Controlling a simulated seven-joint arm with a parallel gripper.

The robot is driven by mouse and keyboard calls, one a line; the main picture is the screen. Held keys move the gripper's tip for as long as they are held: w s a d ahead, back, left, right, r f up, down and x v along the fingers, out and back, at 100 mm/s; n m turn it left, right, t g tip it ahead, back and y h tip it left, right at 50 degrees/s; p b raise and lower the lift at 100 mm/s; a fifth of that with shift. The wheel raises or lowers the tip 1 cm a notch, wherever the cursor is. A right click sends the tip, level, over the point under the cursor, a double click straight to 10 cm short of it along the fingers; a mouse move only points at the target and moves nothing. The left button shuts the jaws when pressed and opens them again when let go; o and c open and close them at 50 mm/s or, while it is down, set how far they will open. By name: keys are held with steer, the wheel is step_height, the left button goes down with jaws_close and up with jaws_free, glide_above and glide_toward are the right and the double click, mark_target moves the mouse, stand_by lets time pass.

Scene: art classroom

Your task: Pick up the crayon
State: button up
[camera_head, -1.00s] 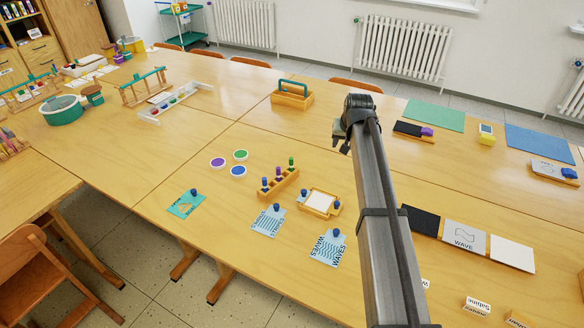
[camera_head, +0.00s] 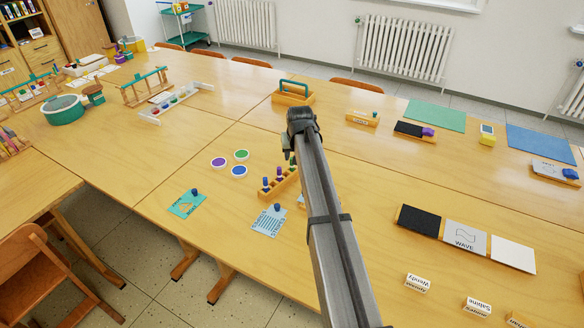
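I cannot single out a crayon for sure. A slanted wooden holder (camera_head: 284,188) on the table carries short upright coloured pieces, which may be crayons or knobs: a blue one (camera_head: 265,183), a purple one (camera_head: 279,174) and a green one (camera_head: 292,161). My gripper (camera_head: 288,147) is above the table, just beyond the green piece in the picture. My arm covers the right part of the holder area. The fingers are small and dark, and their opening is not clear. I see nothing held.
Purple (camera_head: 218,162), green (camera_head: 241,155) and blue (camera_head: 239,171) discs lie left of the holder. A teal card (camera_head: 183,209) and a blue wave card (camera_head: 266,226) lie in front. A wooden caddy (camera_head: 291,100) stands behind. My arm hides table space to the right.

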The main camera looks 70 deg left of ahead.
mark_target(292, 167)
steer(key=shift+x, duration=1.15)
steer(key=shift+s+a+x, duration=0.1)
steer(key=shift+a+x, duration=0.05)
steer(key=shift+x, duration=1.1)
steer(key=shift+s+a+x, duration=0.15)
steer(key=shift+a+x, duration=0.05)
steer(key=shift+x, duration=1.05)
steer(key=shift+r, duration=0.15)
steer(key=shift+c, duration=0.2)
jaws_close()
